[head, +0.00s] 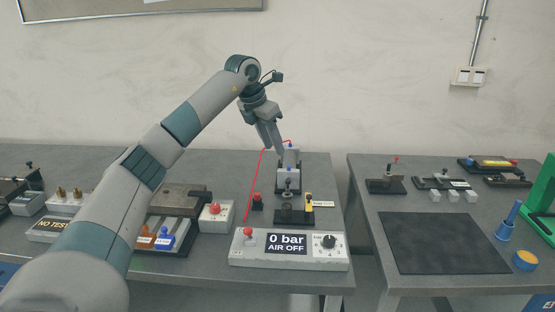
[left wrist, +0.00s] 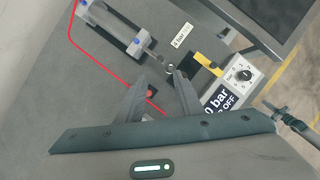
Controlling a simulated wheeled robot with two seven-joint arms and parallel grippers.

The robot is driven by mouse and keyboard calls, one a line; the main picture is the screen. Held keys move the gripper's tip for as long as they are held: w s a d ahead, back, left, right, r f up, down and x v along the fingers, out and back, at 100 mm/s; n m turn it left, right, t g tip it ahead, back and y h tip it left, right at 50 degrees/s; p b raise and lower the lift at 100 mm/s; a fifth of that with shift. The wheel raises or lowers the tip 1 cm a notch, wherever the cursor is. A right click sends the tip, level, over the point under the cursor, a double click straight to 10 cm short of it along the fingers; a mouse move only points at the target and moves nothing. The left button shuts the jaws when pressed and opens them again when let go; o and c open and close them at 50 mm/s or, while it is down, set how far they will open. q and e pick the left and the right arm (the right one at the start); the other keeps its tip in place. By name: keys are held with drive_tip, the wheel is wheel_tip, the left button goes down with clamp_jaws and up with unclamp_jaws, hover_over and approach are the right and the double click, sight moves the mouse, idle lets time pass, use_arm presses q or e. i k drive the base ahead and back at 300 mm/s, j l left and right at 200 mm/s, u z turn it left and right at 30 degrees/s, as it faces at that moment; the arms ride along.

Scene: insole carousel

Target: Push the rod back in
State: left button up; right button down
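The cylinder (left wrist: 109,28) has a clear body between two grey end blocks. In the head view its front end block (head: 288,180) shows beyond my gripper. The rod (left wrist: 157,58) sticks out of the front block towards a small round end in the left wrist view. My left gripper (head: 275,149) points down above the back of the cylinder in the head view. In the left wrist view its fingers (left wrist: 160,77) are spread apart, with nothing held between them. The rod's end appears just beyond the fingertips; I cannot tell whether they touch. My right gripper is not in view.
A control box (head: 290,262) reads "0 bar AIR OFF". A red hose (head: 255,185) runs from it to the cylinder. A red button (head: 257,201) and a yellow part (head: 308,204) stand close by. The dark mat (head: 440,243) on the right table is clear.

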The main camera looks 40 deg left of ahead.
sight(288, 188)
drive_tip(key=i+l+u, duration=0.2)
drive_tip(key=l, duration=0.15)
drive_tip(key=i+l+u, duration=0.2)
drive_tip(key=l, duration=0.2)
drive_tip(key=l+u, duration=0.2)
drive_tip(key=l, duration=0.2)
drive_tip(key=i, duration=0.05)
